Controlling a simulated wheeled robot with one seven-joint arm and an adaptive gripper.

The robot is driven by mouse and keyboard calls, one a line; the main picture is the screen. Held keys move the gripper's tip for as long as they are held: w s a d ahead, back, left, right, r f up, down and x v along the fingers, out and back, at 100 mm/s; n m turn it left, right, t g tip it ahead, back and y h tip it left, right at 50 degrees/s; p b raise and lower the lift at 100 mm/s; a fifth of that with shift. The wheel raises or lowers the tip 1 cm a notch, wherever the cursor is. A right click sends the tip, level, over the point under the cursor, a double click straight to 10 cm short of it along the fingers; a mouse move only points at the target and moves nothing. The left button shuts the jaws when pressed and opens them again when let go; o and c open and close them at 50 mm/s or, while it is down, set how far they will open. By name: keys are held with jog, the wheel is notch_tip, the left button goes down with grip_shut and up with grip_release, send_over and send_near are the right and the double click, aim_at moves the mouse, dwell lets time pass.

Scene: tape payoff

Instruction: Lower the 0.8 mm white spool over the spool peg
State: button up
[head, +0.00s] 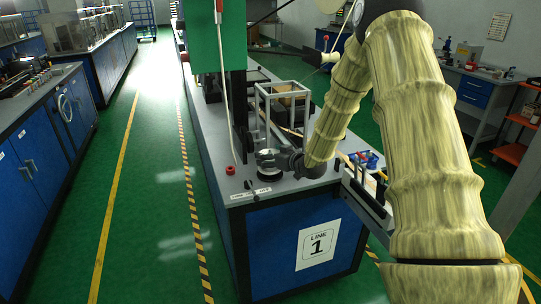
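My gripper (280,160) is a dark shape at the end of my sleeved arm, low over the near end of the line's bench. It is beside or around a round dark part with a pale metallic rim (268,154); I cannot tell whether they touch. The fingers are too small and dark to show whether they are open or shut. A pale disc (346,13) shows at the top edge, partly hidden by my arm; I cannot tell whether it is the 0.8 mm white spool. I cannot make out the spool peg for certain.
The blue bench (231,244) carries a red button (230,170), a grey open frame (283,101) and a green upright panel (203,38). Small blue items (370,160) lie right of my wrist. The green aisle on the left is clear.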

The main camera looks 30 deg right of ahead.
jog(key=shift+f+b, duration=0.3)
jog(key=shift+f, duration=0.35)
jog(key=shift+f, duration=0.1)
jog(key=o, duration=1.3)
jog(key=shift+s, duration=0.15)
jog(key=v, duration=1.1)
jog(key=shift+s+d, duration=0.1)
jog(key=shift+s, duration=0.2)
